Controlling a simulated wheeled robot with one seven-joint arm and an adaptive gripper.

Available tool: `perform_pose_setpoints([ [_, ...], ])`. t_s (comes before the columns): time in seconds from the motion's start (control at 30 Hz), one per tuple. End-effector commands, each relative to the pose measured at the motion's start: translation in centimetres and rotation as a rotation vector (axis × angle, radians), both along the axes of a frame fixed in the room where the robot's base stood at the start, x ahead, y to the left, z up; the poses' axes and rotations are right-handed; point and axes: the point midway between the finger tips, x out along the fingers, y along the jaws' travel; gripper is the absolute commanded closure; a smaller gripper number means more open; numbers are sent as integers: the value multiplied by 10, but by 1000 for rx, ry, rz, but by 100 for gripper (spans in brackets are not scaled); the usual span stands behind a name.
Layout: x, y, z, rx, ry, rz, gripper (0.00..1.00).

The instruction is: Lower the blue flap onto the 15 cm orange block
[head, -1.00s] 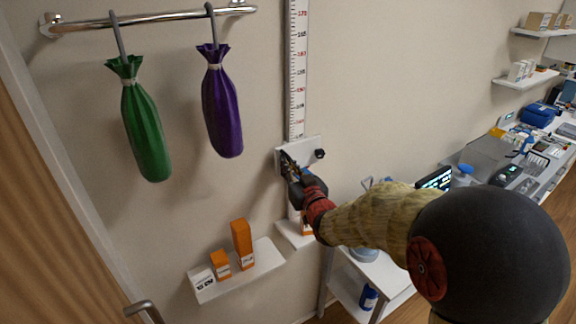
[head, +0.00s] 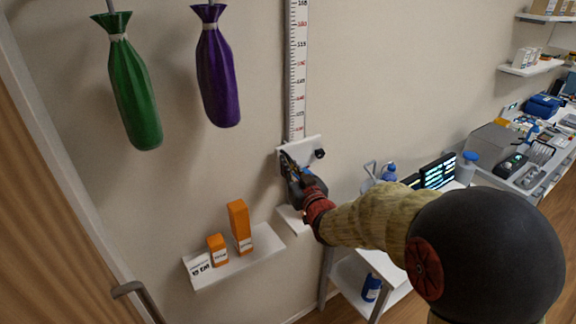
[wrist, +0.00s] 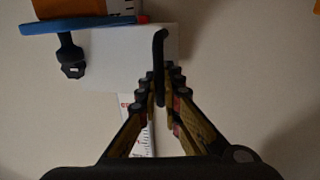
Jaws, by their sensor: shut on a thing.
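The blue flap (wrist: 75,24) shows at the upper left of the wrist view, which looks upside down. It sits at the edge of a white plate (wrist: 115,65) on the wall scale. An orange block (wrist: 70,8) shows right against the flap's far side; I cannot tell whether they touch, nor read its size. In the head view, my arm hides the flap and this block. My gripper (wrist: 160,78) is shut on a dark upright handle (wrist: 160,45) at the plate. In the head view, my gripper (head: 292,168) is in front of the plate (head: 300,150).
A black knob (wrist: 72,60) stands out from the plate. A wall scale (head: 296,75) runs above it. A white shelf (head: 262,243) at lower left holds a tall orange block (head: 239,225), a short one (head: 217,247) and a white block (head: 200,264). Green (head: 135,85) and purple (head: 216,70) bags hang left.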

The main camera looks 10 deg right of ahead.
Motion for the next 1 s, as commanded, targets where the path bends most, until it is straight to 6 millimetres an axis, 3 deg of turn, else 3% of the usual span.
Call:
perform_pose_setpoints([
  [0.07,0,-1,-1,3,1,-1,100],
  [0.1,0,0,-1,3,1,-1,91],
  [0.4,0,0,0,1,1,0,75],
  [0.77,-4,-1,0,0,0,0,75],
  [1.0,-38,-6,1,0,0,-2,75],
])
